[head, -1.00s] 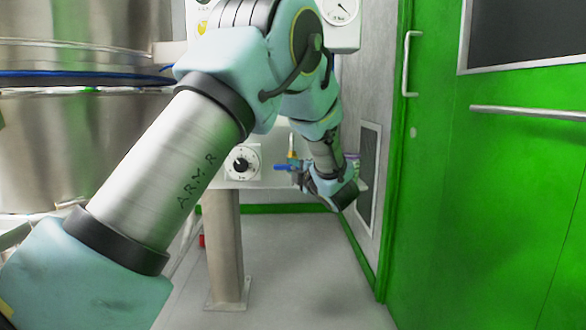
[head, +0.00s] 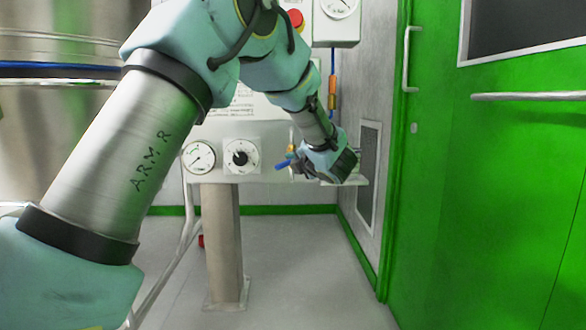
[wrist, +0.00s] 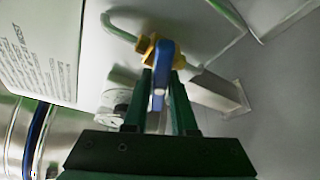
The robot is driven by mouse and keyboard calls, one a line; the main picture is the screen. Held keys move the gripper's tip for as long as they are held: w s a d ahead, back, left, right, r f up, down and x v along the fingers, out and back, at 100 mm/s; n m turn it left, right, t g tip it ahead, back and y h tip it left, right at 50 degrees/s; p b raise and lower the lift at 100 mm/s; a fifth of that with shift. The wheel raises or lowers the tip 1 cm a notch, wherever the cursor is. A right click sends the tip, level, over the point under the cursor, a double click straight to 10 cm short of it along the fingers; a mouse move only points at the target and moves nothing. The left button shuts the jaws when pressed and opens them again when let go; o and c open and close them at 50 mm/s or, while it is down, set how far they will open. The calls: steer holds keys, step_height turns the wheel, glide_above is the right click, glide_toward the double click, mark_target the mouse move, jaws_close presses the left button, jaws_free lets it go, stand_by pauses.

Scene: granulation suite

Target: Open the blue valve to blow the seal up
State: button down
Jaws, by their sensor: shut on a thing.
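The blue valve handle (wrist: 162,68) stands on a brass valve body (wrist: 148,48) in the wrist view, with a pale pipe running from it. My gripper (wrist: 162,100) is shut on the handle, with one dark finger on each side of it. In the head view the blue handle (head: 283,164) sticks out to the left of my gripper (head: 300,166) at the panel's right side, and brass (head: 291,148) shows just above. My gripper hides much of the valve there.
A gauge (head: 199,158) and a black knob (head: 240,158) are on the white panel left of the valve. A steel post (head: 222,240) stands below. A green door (head: 500,200) with handles is at the right. The grey floor between is clear.

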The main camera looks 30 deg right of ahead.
steer(key=n+g+h+b, duration=0.1)
steer(key=n+b, duration=0.1)
steer(key=n+g+h+b, duration=0.1)
steer(key=n+b, duration=0.2)
steer(key=shift+f+g, duration=0.2)
steer(key=shift+g, duration=0.1)
steer(key=n+g+h+b, duration=0.1)
steer(key=n+h+b, duration=0.1)
steer(key=n+b, duration=0.2)
steer(key=shift+r, duration=0.1)
stand_by(0.4)
steer(key=c, duration=0.7)
jaws_free()
steer(key=shift+r+h, duration=0.1)
steer(key=shift+h, duration=0.2)
steer(key=p+v, duration=0.2)
steer(key=v, duration=0.9)
steer(key=shift+w+r, duration=0.1)
steer(key=shift+w, duration=0.05)
steer(key=shift+w, duration=0.1)
